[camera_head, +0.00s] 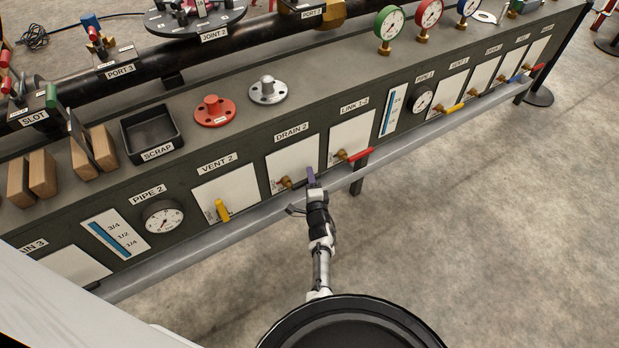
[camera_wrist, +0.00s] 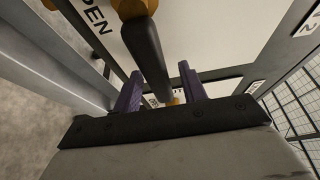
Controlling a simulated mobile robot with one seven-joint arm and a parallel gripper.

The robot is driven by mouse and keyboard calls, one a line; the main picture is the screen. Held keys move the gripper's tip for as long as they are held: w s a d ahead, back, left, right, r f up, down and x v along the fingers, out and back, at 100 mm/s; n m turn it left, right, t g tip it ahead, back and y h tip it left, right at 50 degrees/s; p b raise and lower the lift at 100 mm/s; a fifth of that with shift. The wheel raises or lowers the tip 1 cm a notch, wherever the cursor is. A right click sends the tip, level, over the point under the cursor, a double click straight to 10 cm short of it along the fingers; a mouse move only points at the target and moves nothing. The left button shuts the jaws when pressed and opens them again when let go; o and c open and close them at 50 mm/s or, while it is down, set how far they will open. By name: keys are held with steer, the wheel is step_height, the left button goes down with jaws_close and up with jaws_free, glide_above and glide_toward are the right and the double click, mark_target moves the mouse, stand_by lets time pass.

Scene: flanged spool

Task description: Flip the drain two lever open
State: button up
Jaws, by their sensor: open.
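The drain 2 valve is on the white panel under the DRAIN 2 label (camera_head: 292,133), with a brass body (camera_head: 286,182). In the wrist view its brass fitting (camera_wrist: 133,8) is at the top, and the dark lever (camera_wrist: 150,55) runs down from it between my fingers. My gripper (camera_head: 311,175) is at the panel's lower right, its purple fingers apart. In the wrist view my gripper (camera_wrist: 160,90) has one finger on each side of the lever; I cannot tell whether either touches it. In the head view the lever is mostly hidden by my gripper.
The red link 1-2 lever (camera_head: 359,155) is close on the right. The yellow vent 2 lever (camera_head: 222,210) is on the left. A grey rail (camera_head: 250,228) runs along the bench's lower front. The floor (camera_head: 470,230) in front is clear.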

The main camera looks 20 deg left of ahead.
jaws_close()
